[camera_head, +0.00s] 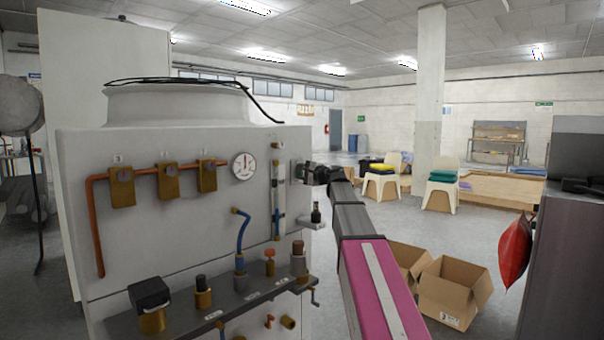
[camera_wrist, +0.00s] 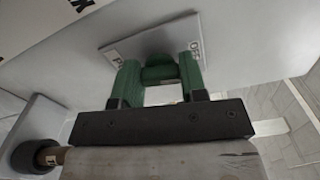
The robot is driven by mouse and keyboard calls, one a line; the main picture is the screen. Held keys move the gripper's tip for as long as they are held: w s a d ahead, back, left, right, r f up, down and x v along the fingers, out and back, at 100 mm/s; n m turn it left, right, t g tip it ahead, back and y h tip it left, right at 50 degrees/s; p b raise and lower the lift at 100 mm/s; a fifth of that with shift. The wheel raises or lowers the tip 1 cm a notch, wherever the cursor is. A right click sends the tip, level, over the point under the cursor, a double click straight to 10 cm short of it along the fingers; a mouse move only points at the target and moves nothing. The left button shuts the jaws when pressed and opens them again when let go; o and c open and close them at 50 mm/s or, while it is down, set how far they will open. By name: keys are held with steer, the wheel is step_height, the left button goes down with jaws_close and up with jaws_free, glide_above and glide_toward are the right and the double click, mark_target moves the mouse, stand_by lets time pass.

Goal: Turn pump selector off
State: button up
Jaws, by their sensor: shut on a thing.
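The pump selector is a green knob (camera_wrist: 160,74) on a small light label plate (camera_wrist: 150,38) on the washer's panel. The plate's letters are partly hidden; one side appears to read OFF and the other starts with P. My gripper (camera_wrist: 160,64) has its two green fingers on either side of the knob and is shut on it. In the head view my gripper (camera_head: 308,173) is at the right edge of the washer's front (camera_head: 200,225), where it hides the knob. The knob's exact pointing direction cannot be told.
A clear vertical tube (camera_head: 277,195) and a round gauge (camera_head: 243,166) are left of my gripper. A small shelf with a dark-topped fitting (camera_head: 316,213) is just below. Open cardboard boxes (camera_head: 447,290) lie on the floor at right.

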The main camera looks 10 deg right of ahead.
steer(key=shift+f+n, duration=0.1)
steer(key=shift+n, duration=0.8)
steer(key=o, duration=0.9)
steer(key=shift+o, duration=0.2)
steer(key=shift+s, duration=0.1)
steer(key=v, duration=1)
steer(key=shift+s+d, duration=0.25)
